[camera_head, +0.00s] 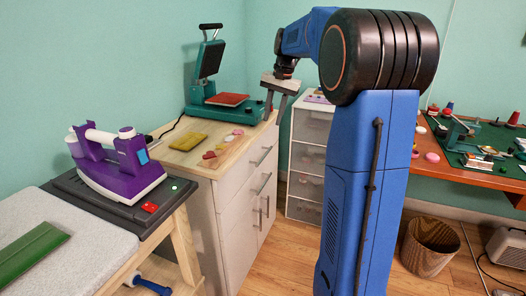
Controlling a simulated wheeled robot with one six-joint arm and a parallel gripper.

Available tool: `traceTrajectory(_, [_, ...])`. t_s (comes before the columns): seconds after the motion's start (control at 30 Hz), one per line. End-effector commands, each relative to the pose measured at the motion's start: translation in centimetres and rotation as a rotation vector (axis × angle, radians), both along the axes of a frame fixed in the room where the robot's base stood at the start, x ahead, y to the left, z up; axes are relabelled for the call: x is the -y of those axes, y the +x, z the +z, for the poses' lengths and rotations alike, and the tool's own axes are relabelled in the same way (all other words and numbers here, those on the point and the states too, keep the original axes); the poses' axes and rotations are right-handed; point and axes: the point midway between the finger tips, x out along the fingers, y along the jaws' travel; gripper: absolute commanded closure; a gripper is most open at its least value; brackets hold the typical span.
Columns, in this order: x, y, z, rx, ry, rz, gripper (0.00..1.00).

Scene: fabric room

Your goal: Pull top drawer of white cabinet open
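The white cabinet (206,195) with a pale wooden top stands in the middle left, its drawer fronts facing right. Its top drawer (255,163) looks shut, with a thin metal bar handle (263,156) across it. A second bar handle (264,183) sits lower, above two upright door handles. My gripper (273,115) points down at the far right corner of the cabinet top, above and beyond the top handle. Its two grey fingers look apart, with nothing seen between them. It does not appear to touch the handle.
A teal heat press (222,113), yellow cloth (188,141) and small round pieces lie on the cabinet top. A white unit with clear drawers (307,157) stands behind. A purple iron (118,170) is at left. A woven basket (430,250) stands at right. Floor before the drawers is clear.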

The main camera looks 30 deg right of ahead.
Motion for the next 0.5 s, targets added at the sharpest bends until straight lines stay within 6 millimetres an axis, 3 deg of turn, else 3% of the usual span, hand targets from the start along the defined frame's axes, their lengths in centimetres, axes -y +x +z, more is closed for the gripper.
traceTrajectory(0.5, [-1.2,1.3,-9.0,-0.003,0.001,0.003,0.72])
